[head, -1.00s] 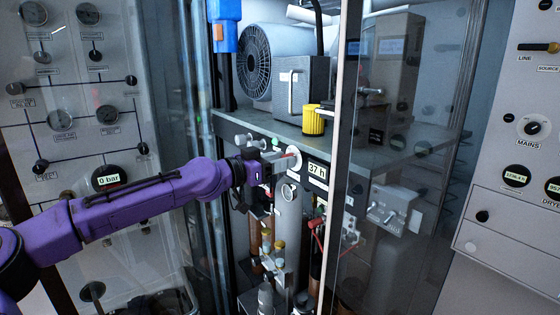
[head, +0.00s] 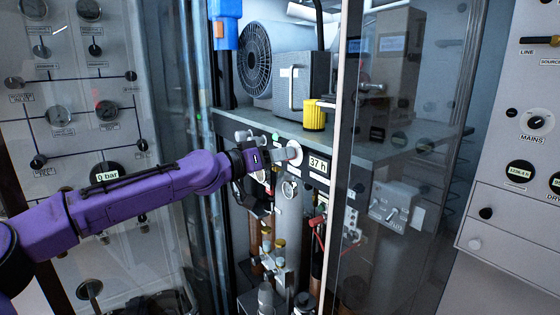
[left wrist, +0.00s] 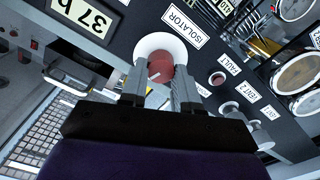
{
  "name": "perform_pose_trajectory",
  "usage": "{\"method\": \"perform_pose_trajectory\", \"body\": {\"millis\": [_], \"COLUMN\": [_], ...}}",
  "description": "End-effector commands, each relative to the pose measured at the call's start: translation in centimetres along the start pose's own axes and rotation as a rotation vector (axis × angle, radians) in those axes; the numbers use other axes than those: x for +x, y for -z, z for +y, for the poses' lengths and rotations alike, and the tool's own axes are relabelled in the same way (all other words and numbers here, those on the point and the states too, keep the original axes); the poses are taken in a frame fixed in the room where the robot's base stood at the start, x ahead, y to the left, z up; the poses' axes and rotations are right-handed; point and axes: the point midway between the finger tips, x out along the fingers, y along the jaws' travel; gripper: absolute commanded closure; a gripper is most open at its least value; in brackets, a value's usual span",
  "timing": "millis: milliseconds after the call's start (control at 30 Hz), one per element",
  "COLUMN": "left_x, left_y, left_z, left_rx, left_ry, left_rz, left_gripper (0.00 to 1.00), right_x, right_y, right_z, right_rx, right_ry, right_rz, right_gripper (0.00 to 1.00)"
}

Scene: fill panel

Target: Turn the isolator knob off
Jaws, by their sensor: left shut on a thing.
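The isolator knob (left wrist: 160,66) is red with a pale line on its face. It sits on a white round plate (left wrist: 164,42) beside the ISOLATOR label (left wrist: 185,25), which reads upside down in the left wrist view. My left gripper (left wrist: 162,84) is shut on the knob, one finger on each side. In the head view the left gripper (head: 283,156) reaches the white plate (head: 294,152) on the dark panel, and the fingers hide the knob there. My right gripper is not in view.
A 37 h display (head: 318,166) is just right of the knob. A yellow cylinder (head: 315,116) stands on the shelf above. A clear door with a metal edge frame (head: 346,120) stands right of the arm. Gauges (left wrist: 298,75) and FAULT label (left wrist: 229,64) are nearby.

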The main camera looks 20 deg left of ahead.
Motion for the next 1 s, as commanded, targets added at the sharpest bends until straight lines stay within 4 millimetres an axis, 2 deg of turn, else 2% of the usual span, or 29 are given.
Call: {"method": "perform_pose_trajectory", "body": {"millis": [400,1000], "left_x": [0.04,0.04], "left_y": [-0.2,-0.2], "left_z": [-0.12,-0.18], "left_rx": [-0.393,-0.922], "left_ry": [0.0,0.0], "left_rz": [-0.004,-0.004], "left_gripper": [0.98,0.98], "right_x": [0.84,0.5], "right_y": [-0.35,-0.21], "right_z": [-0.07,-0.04], "right_rx": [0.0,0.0], "right_ry": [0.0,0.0], "right_rz": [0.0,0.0], "right_gripper": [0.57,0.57]}}
